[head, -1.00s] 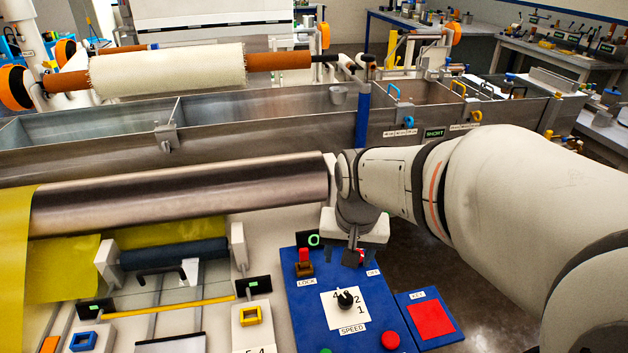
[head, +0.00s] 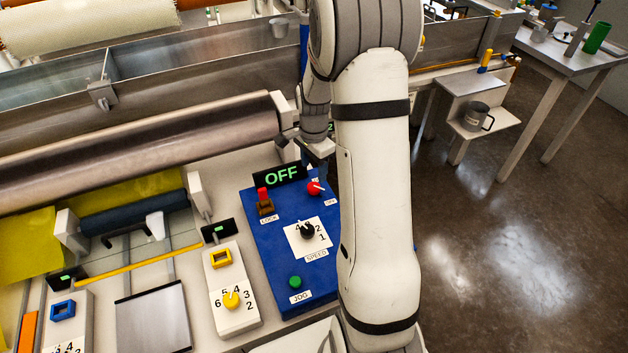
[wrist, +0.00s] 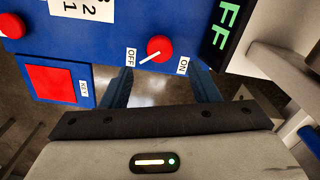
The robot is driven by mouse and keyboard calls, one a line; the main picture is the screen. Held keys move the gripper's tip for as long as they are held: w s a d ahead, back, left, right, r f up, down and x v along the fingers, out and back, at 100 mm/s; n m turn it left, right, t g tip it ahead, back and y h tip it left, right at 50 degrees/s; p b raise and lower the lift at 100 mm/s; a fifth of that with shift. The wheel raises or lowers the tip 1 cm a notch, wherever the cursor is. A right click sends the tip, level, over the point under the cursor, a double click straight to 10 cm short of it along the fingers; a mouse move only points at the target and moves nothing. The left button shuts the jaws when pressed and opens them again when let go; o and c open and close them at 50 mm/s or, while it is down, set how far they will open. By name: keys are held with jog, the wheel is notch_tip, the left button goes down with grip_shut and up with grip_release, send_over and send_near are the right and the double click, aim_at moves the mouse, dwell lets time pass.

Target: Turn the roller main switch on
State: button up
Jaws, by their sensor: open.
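The roller main switch is a red rotary knob (head: 314,187) with a white pointer, near the top of the blue control panel (head: 270,235). In the wrist view the red knob (wrist: 160,47) lies just beyond my gripper, its pointer towards the OFF label (wrist: 131,56); the ON label (wrist: 183,66) is on the other side. A black display (head: 281,176) beside it reads OFF in green. My gripper (wrist: 161,75) is open and empty, its blue fingers apart on either side of the knob's line. In the head view my arm partly hides the gripper and the panel's right side.
The panel also carries a red lock lever (head: 263,194), a black speed knob (head: 307,230) and a green jog button (head: 295,282). A red key pad (wrist: 52,83) sits beside it. A large metal roller (head: 140,150) lies behind and left. Open floor is at right.

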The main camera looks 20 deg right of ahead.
aim_at(314, 186)
notch_tip(314, 186, down, 7)
jog(key=shift+r, duration=0.1)
jog(key=shift+c, duration=0.5)
